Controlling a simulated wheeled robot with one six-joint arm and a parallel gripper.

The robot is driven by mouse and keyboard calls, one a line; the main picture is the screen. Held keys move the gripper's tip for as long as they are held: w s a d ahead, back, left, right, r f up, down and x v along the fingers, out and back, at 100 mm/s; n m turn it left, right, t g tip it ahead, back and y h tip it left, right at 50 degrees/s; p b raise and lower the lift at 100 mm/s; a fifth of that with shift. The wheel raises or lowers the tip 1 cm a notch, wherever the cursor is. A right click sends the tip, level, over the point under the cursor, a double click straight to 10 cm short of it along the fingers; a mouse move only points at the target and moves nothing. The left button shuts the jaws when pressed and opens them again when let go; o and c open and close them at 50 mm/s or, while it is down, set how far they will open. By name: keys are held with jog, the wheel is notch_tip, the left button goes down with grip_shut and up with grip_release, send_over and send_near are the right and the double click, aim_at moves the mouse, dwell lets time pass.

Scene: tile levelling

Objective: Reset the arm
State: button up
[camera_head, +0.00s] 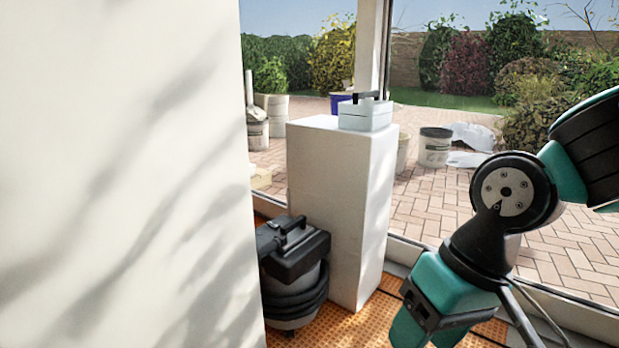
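My arm, teal and black, comes in from the right edge and bends down at a round black joint with a grey disc. At its lower end is my gripper (430,318), near the bottom edge of the picture, in front of the orange floor and to the right of the white pillar. Its lower part is cut off by the frame, so its fingertips are hidden. I cannot see whether it is open or shut, and no held object shows.
A white pillar (335,200) bears a pale box with a dark handle (365,114). A black-topped vacuum (292,272) stands beside it on orange matting (375,318). A white wall (120,170) fills the left. Beyond the glazing lies a paved yard with buckets (434,150).

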jog(key=s+d+r+n+p, duration=0.2)
jog(key=s+r+n, duration=0.1)
jog(key=s+r, duration=0.25)
notch_tip(320, 180, up, 37)
jog(key=p, duration=3.7)
